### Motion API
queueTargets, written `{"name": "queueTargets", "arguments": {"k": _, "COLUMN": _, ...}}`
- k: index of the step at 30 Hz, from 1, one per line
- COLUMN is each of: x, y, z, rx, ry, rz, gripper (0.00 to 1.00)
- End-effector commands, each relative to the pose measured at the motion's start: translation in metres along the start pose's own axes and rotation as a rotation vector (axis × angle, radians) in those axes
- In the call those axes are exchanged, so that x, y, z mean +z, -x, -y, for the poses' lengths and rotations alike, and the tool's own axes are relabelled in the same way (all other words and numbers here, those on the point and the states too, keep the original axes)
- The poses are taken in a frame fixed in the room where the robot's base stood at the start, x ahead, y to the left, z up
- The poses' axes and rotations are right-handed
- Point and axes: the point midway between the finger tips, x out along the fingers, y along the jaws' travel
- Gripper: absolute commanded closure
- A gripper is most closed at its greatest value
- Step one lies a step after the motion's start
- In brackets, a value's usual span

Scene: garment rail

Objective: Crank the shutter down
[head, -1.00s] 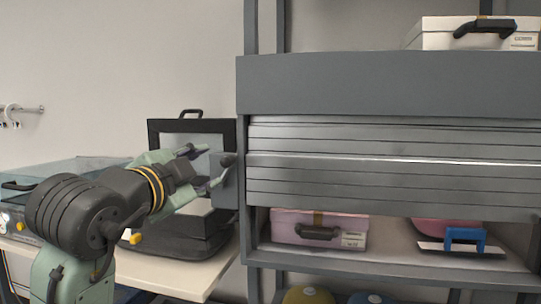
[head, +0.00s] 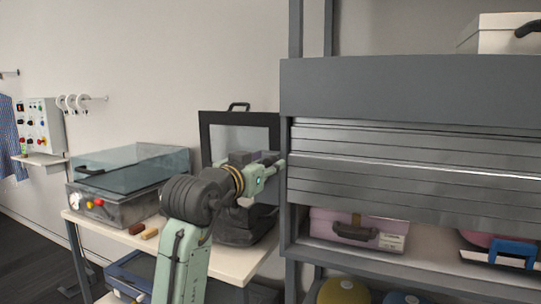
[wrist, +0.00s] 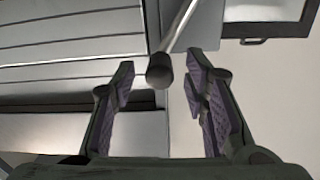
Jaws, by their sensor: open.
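The grey slatted shutter (head: 400,170) hangs partway down in the shelf unit, leaving a gap below its lower edge. In the wrist view its slats (wrist: 70,45) fill the left side. The crank shows there as a pale metal rod (wrist: 182,22) ending in a dark round knob (wrist: 159,76). My gripper (wrist: 161,66) is open, with one finger on each side of the knob. I see gaps between the knob and both fingers. In the head view my gripper (head: 275,166) is at the unit's left post and largely hides the crank.
A pink case (head: 356,228) and a blue-handled tool (head: 500,250) sit on the shelf below the shutter. A black-framed case (head: 206,135) stands on the table behind my arm. A clear-lidded machine (head: 130,165) is further left.

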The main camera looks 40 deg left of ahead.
Motion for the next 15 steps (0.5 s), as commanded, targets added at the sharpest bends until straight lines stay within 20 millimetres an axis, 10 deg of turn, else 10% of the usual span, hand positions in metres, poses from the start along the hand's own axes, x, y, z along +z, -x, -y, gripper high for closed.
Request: {"name": "queueTargets", "arguments": {"k": 15, "x": 0.001, "y": -0.021, "z": 0.0, "rx": 0.0, "ry": -0.001, "rz": 0.0, "gripper": 0.59}}
